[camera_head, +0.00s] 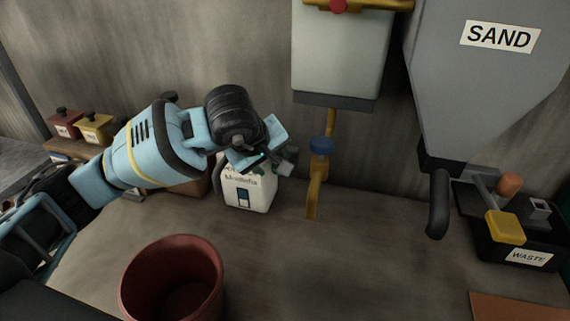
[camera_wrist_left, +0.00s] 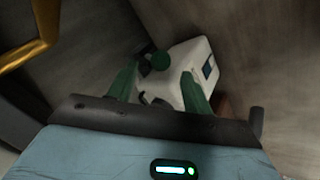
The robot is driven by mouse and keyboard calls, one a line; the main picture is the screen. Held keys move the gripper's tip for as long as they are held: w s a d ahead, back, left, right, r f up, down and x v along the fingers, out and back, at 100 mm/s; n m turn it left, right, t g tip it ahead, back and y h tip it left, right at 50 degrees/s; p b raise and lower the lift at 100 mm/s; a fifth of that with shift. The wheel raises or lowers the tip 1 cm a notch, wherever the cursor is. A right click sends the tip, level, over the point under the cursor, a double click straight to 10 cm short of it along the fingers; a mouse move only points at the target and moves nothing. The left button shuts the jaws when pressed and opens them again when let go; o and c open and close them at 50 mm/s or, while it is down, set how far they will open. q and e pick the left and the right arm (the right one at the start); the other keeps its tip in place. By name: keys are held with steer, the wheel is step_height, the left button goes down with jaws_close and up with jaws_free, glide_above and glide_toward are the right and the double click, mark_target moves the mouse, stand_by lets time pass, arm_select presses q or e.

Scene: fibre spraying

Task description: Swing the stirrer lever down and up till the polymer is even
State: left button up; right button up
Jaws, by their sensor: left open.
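My left gripper (camera_head: 282,162) is open and reaches down from the left to a white jug (camera_head: 247,190) with a printed label, which stands on the bench by the wall. In the left wrist view the gripper's green fingers (camera_wrist_left: 160,88) are spread on either side of the jug's top (camera_wrist_left: 185,58), near its dark green cap (camera_wrist_left: 160,61). I cannot tell whether they touch it. No stirrer lever can be made out for sure, and no polymer is visible. My right gripper is not in view.
A dark red bucket (camera_head: 172,280) stands at the front. A blue-handled tap on a brass pipe (camera_head: 314,190) hangs right of the jug. A grey SAND hopper (camera_head: 480,90) with a dark spout and a black WASTE bin (camera_head: 500,250) are at right.

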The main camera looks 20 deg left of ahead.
arm_select(q)
steer(key=shift+x, duration=3.8)
jaws_close()
